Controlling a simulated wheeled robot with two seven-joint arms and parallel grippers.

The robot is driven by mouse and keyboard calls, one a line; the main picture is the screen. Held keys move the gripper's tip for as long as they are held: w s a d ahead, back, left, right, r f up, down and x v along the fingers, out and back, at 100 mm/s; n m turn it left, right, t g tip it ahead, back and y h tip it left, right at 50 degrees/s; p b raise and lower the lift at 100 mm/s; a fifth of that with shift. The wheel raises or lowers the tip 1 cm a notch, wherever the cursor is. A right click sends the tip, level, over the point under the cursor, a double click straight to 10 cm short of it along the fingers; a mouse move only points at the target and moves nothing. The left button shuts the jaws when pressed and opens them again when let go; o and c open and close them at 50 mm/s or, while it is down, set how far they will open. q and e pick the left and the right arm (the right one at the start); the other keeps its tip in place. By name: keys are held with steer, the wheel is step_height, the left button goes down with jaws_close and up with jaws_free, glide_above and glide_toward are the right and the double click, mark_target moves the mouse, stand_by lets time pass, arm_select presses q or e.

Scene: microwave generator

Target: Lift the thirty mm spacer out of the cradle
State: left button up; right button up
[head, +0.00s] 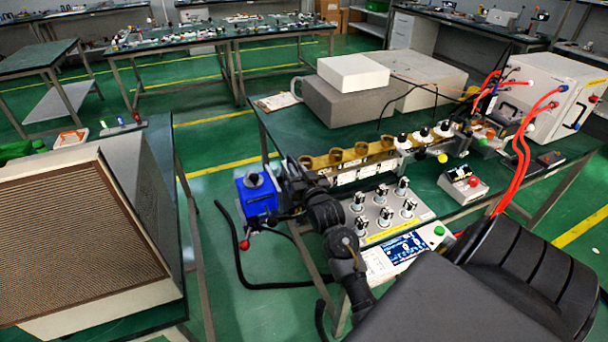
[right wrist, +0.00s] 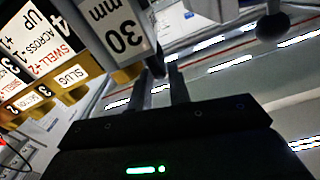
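The thirty mm spacer (right wrist: 118,32) shows in the right wrist view as a white-faced block marked "30 mm", at the near end of a labelled row. Below its face is the brass-yellow cradle (right wrist: 48,98), with marked positions. In the head view the cradle (head: 350,155) runs along the table behind the grey knob panel; my arm partly hides its left end. My right gripper (right wrist: 160,88) has its two fingers apart, with background between them. Their tips are close beside the spacer's lower right edge; I cannot tell whether they touch it. My left gripper is not in view.
A blue box (head: 257,197) with a red-knobbed lever is beside my right gripper at the table edge. The knob panel (head: 378,215) stands in front of the cradle. Red cables (head: 522,150) run from a white cabinet (head: 550,90) at right. A grilled case (head: 80,240) stands at left.

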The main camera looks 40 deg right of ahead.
steer(key=shift+x, duration=1.5)
steer(key=shift+c, duration=0.5)
jaws_close()
